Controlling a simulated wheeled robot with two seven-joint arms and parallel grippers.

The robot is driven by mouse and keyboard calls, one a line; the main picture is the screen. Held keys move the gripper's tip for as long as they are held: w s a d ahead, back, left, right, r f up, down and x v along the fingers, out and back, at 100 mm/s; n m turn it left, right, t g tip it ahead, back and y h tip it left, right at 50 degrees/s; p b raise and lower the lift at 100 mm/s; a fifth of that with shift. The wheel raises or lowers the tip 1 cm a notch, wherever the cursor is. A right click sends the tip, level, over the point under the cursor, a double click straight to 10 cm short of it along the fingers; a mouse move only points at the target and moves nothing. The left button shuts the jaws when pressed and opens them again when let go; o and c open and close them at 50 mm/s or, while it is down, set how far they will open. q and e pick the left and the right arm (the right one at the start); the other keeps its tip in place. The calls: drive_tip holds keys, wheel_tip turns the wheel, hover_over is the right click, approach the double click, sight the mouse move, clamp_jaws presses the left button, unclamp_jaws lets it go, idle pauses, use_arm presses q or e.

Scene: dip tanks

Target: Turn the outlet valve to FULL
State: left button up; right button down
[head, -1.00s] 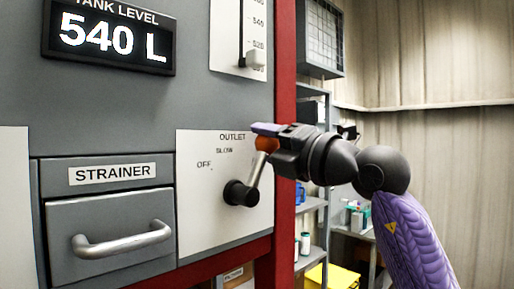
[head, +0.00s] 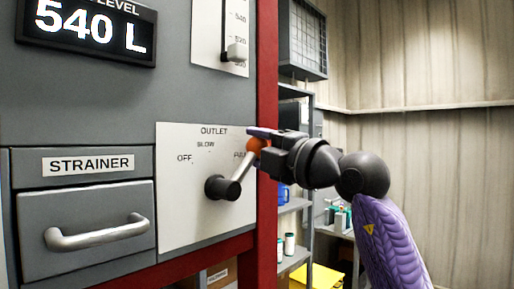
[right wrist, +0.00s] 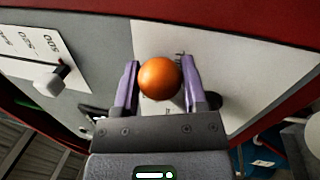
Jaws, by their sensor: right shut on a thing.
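The outlet valve is a lever with a black hub (head: 222,188) and an orange ball knob (head: 258,144) on a pale plate (head: 185,220). The plate carries the words OUTLET, OFF and SLOW, and a third mark on the right is partly covered by the lever. The lever tilts up and to the right, past SLOW, by that third mark. My right gripper (head: 264,137) is shut on the orange knob. In the right wrist view the knob (right wrist: 160,78) sits between the two purple fingers. My left gripper is not in view.
A strainer drawer (head: 85,250) with a bar handle is left of the valve. A display (head: 88,30) reads 540 L, and a slider gauge (head: 222,35) is above. A red post (head: 267,70) edges the panel. Shelves (head: 292,207) with bottles stand behind my right arm.

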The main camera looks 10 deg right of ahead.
drive_tip(key=shift+f, duration=0.1)
drive_tip(key=shift+c, duration=0.7)
unclamp_jaws()
drive_tip(key=shift+d, duration=0.1)
drive_tip(key=b+v, duration=0.4)
drive_tip(key=v, duration=0.6)
